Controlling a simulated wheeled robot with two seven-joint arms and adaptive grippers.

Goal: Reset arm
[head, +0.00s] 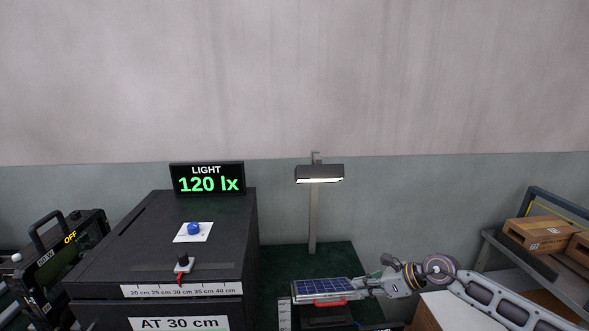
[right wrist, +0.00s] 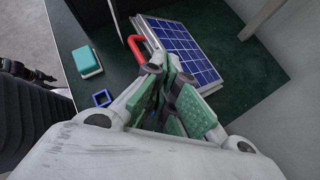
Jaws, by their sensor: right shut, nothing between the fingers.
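My right gripper (head: 366,286) reaches in from the right, at the right end of the solar panel (head: 325,290). In the right wrist view its fingers (right wrist: 160,72) are shut and empty, close to the panel (right wrist: 190,52) and its red handle (right wrist: 136,47). I cannot tell whether they touch the panel. The panel lies with its blue cells up, below the lit lamp (head: 319,174) on its post. My left gripper is not in view.
A black cabinet (head: 160,240) on the left carries a display (head: 207,180) reading 120 lx, a blue knob (head: 194,229) and a red-pointer slider (head: 183,266). A teal-and-white block (right wrist: 87,61) and blue square (right wrist: 101,98) lie near the panel. Cardboard boxes (head: 540,233) sit right.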

